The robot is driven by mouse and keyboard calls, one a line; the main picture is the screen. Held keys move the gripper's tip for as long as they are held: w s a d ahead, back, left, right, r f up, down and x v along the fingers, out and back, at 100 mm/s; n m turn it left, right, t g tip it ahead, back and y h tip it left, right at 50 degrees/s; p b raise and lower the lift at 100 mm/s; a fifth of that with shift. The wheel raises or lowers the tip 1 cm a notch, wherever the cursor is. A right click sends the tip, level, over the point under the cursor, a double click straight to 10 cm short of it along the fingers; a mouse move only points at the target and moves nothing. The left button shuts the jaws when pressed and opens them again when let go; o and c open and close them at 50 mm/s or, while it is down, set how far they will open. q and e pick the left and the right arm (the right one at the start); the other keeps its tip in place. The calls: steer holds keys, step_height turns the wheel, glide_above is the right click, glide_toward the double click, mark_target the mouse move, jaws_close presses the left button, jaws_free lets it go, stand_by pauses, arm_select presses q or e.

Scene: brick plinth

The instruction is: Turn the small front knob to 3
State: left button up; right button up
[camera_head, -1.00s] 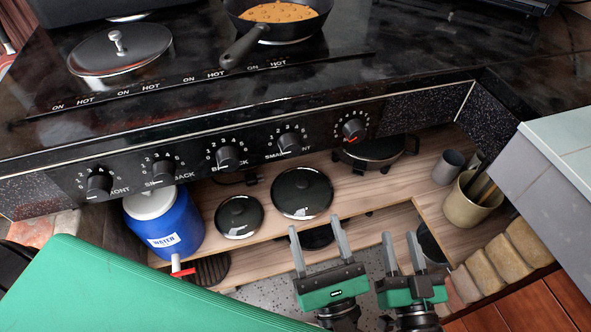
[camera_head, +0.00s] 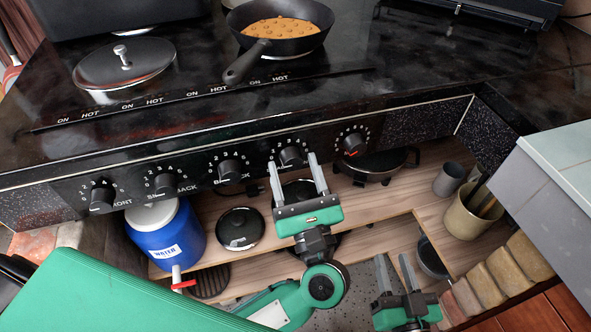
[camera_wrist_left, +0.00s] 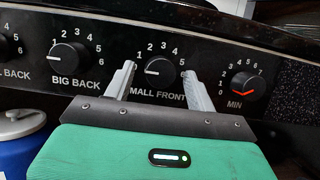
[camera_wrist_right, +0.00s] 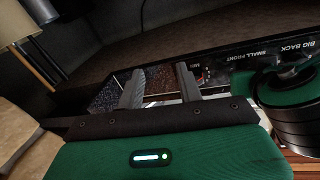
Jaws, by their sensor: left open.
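The small front knob (camera_wrist_left: 158,66) is black and round, on the black stove panel; its white mark points left, toward the low end of its scale. The 3 stands above the knob, and the left finger covers part of the label. The same knob (camera_head: 291,155) shows in the head view. My left gripper (camera_head: 296,176) is open, with one finger to each side of the knob in the wrist view; I cannot tell whether they touch it. My right gripper (camera_head: 396,272) is open and empty, low at the right.
The big back knob (camera_wrist_left: 70,57) and the red-marked minute knob (camera_wrist_left: 248,86) flank the small front knob. A blue water jug (camera_head: 166,236) and lids (camera_head: 240,228) stand on the shelf below.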

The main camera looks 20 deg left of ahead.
arm_select(q)
steer(key=c, duration=1)
